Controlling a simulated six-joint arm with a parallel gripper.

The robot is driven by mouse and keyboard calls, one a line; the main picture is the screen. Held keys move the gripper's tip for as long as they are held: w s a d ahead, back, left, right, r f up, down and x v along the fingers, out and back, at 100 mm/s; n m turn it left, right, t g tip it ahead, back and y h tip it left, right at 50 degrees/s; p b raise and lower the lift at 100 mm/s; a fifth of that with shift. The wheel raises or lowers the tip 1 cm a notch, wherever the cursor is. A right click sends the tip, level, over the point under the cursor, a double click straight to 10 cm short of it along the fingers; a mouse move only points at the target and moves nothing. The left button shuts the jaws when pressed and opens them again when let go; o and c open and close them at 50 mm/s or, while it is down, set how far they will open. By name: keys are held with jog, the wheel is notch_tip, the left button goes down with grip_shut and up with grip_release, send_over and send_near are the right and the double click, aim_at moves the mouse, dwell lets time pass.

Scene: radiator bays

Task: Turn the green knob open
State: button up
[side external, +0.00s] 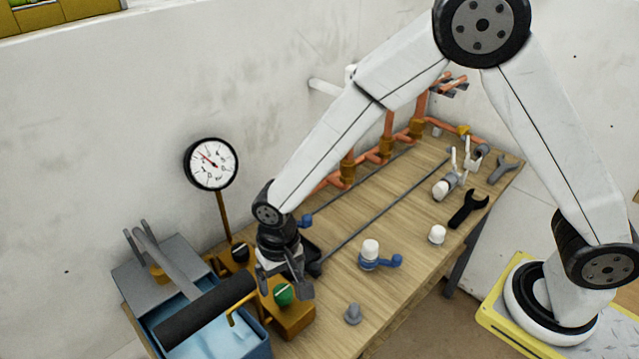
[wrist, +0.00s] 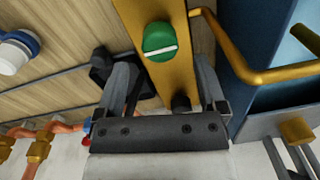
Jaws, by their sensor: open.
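The green knob (side external: 283,295) sits on a brass block (side external: 298,320) at the near left of the bench. In the wrist view the green knob (wrist: 160,40) shows face-on, with a white bar across it that lies nearly level, slightly tilted. My gripper (side external: 286,284) points down close above the knob, fingers apart. In the wrist view my gripper (wrist: 164,72) has one finger on each side of the brass block, and the knob shows beyond the fingertips, not between them. I see no contact with the knob.
A blue bin (side external: 235,342) with a dark roller (side external: 207,308) stands just left of the block. A pressure gauge (side external: 211,164) rises behind, with a black knob (side external: 238,252) near its foot. A blue-handled valve (side external: 372,257) and a grey fitting (side external: 353,314) lie to the right.

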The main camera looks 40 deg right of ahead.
aim_at(282, 289)
jog(key=shift+f, duration=1.75)
grip_shut()
